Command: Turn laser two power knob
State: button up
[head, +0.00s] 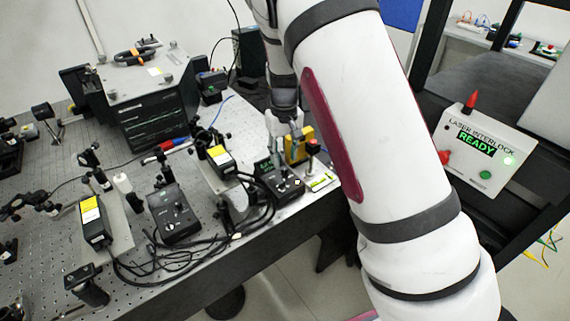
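Two black power boxes with knobs stand on the optical bench. One box (174,216) is left of centre with a dark face. The other box (283,187) is near the bench's right edge and has a small lit green display. I cannot read which one is laser two. Two yellow-labelled laser heads are close by, one on the left (94,221) and one near the centre (220,160). My gripper (289,144) points down just behind the right power box, and its fingertips are small and partly hidden. I cannot tell whether it touches anything.
A yellow block (299,146) is beside my gripper. A post with a red-rimmed black top (313,149) stands right of the box. Black cables (215,243) cross the bench front. The laser interlock panel (484,150) reads READY. A black instrument rack (150,112) stands behind.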

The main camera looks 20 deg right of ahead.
aim_at(285, 168)
jog(key=shift+f, duration=2)
jog(key=shift+c, duration=0.3)
grip_shut()
